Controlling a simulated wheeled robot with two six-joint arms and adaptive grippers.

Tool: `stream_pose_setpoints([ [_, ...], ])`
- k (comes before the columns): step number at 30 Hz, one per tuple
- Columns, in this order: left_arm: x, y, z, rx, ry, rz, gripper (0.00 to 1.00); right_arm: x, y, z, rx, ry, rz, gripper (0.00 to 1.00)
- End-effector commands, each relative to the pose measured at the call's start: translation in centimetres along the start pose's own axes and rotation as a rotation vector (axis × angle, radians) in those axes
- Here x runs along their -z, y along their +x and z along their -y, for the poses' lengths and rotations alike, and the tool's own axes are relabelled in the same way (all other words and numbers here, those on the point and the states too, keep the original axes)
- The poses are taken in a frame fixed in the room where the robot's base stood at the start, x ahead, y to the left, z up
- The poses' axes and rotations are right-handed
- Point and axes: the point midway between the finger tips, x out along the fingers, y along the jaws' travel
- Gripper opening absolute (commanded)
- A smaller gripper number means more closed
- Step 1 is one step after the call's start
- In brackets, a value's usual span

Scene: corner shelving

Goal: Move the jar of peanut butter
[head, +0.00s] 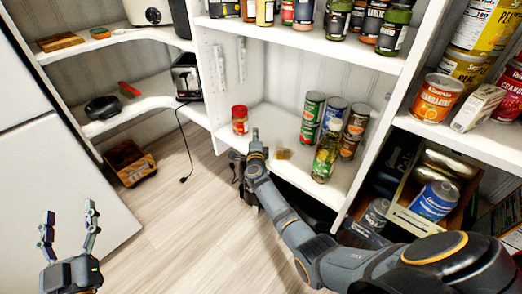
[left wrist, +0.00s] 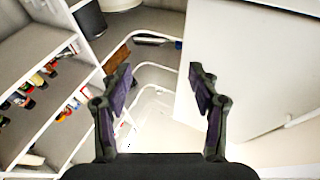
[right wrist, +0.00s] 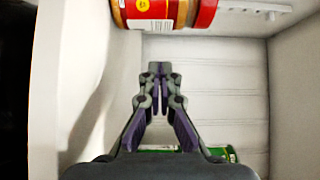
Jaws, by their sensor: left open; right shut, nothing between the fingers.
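The jar of peanut butter (head: 240,121), with a red lid and a red and yellow label, stands on the lower white shelf near its left end. In the right wrist view the jar (right wrist: 150,10) is at the top edge, partly cut off. My right gripper (head: 255,133) is shut and empty just right of the jar in the head view, apart from it; its fingers (right wrist: 160,68) also show in the right wrist view. My left gripper (head: 67,215) is open and empty over the floor at lower left; the left wrist view shows its spread fingers (left wrist: 160,75).
On the same shelf (head: 268,118), an oil bottle (head: 325,158) and several cans (head: 313,105) stand to the right. A shelf upright (head: 207,85) is left of the jar. Jars fill the shelf above. A toaster (head: 187,77) with a hanging cord is at left.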

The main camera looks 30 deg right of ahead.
Motion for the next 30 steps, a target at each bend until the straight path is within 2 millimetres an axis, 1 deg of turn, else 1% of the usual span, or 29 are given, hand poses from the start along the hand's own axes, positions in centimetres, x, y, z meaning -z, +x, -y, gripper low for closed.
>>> stream_pose_setpoints([
  [3,-3.3,-0.8,0.0,0.001,-0.011,0.141,0.61,0.0,-0.8,0.1,-0.001,0.0,0.0,0.0],
  [8,-7.6,-2.5,-0.1,0.0,-0.025,0.327,0.61,0.0,-1.7,0.1,-0.001,0.0,0.0,0.0],
  [12,-11.2,-4.6,-0.3,-0.003,-0.039,0.488,0.61,0.0,-2.6,0.1,-0.002,0.0,0.0,0.0],
  [14,-12.6,-5.6,-0.5,-0.004,-0.045,0.554,0.61,0.0,-3.1,0.0,-0.002,0.0,0.001,0.0],
  [18,-15.6,-8.4,-0.8,-0.009,-0.058,0.71,0.61,0.0,-4.0,0.1,-0.002,0.0,0.0,0.0],
  [20,-16.7,-9.7,-0.9,-0.012,-0.064,0.776,0.61,0.0,-4.4,0.1,-0.002,0.0,0.0,0.0],
  [21,-17.5,-10.6,-1.0,-0.014,-0.069,0.82,0.61,0.0,-4.7,0.0,-0.002,0.0,0.0,0.0],
  [26,-20.0,-14.5,-1.5,-0.023,-0.087,0.993,0.61,0.0,-6.0,0.0,-0.002,-0.001,0.0,0.0],
  [30,-21.8,-18.1,-2.0,-0.033,-0.102,1.142,0.61,0.0,-7.1,0.0,-0.003,0.0,-0.001,0.0],
])
